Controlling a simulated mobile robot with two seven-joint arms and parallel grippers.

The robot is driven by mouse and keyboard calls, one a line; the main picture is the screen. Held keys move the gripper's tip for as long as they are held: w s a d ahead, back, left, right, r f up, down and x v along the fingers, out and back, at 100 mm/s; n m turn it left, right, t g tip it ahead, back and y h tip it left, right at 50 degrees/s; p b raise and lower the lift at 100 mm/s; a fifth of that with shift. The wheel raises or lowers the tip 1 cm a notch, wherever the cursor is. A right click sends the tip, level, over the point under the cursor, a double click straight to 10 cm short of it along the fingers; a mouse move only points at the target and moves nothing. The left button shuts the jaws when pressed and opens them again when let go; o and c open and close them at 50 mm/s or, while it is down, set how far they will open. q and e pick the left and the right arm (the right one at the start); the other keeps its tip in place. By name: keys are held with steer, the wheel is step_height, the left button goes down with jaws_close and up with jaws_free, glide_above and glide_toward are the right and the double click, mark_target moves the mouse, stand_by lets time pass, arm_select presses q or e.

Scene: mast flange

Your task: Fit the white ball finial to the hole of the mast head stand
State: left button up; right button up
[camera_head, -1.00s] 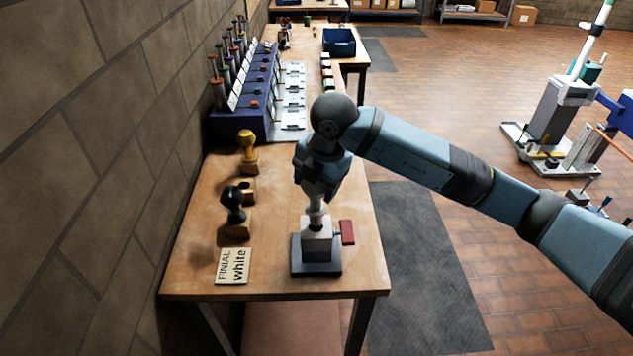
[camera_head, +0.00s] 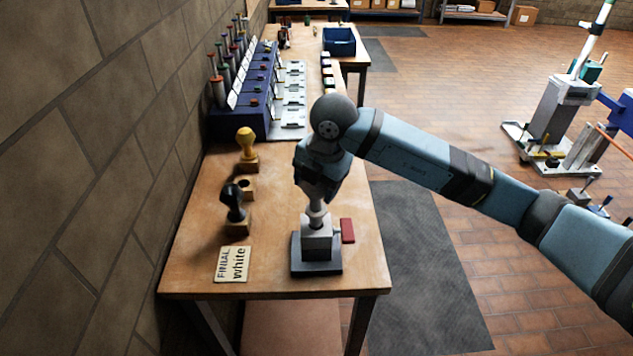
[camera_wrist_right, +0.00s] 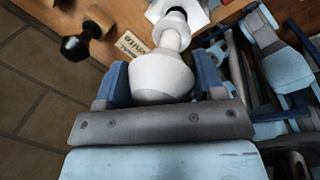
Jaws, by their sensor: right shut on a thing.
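The mast head stand (camera_head: 317,245) is a grey block on a dark base plate near the front of the wooden table. My right gripper (camera_head: 318,196) is above it, pointing down, shut on the white ball finial (camera_head: 316,214). In the right wrist view the finial's white ball (camera_wrist_right: 162,77) sits between the blue fingers of my right gripper (camera_wrist_right: 160,85), and its stem runs toward the stand (camera_wrist_right: 180,10). The finial's lower end is at the top of the block. I cannot tell how deep it sits in the hole. My left gripper is out of view.
A black finial (camera_head: 233,203) and a yellow finial (camera_head: 246,142) stand in wooden blocks at the left. A card (camera_head: 232,264) reads "FINIAL white". A red block (camera_head: 347,231) lies right of the stand. A blue rack (camera_head: 240,122) stands farther back.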

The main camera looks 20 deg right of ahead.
mark_target(317, 200)
steer(key=shift+f+b, duration=1.4)
steer(key=shift+f, duration=0.75)
steer(key=o, duration=1.3)
steer(key=r, duration=0.4)
steer(key=s+d+r, duration=0.1)
steer(key=r, duration=0.4)
steer(key=s+r, duration=0.1)
steer(key=r, duration=0.3)
steer(key=shift+s+d+r, duration=0.1)
steer(key=shift+d+r, duration=0.2)
steer(key=shift+d, duration=0.1)
